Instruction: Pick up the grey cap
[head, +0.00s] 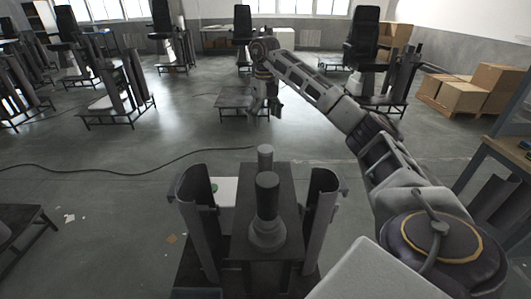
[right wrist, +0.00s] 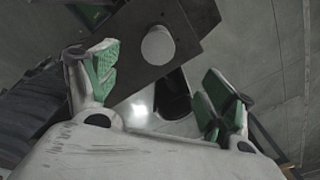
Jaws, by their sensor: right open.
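The grey cap (head: 265,156) looks like a short light grey cylinder standing upright at the far end of a narrow dark top plate (head: 242,225). In the right wrist view the cap (right wrist: 158,45) shows from above as a pale disc on the dark plate. Nearer to me on the plate, a dark cylinder (head: 267,190) rises from a light grey base (head: 267,236). My right gripper (head: 265,108) is beyond and above the cap, pointing down. Its green-padded fingers (right wrist: 160,68) are apart, with nothing between them and no contact seen. My left gripper is out of view.
Curved dark side panels (head: 199,210) (head: 323,210) stand upright left and right of the plate. A low dark platform (head: 235,97) lies beyond. Cardboard boxes (head: 470,90) are at the back right. A black cable (head: 110,170) crosses the open floor at left.

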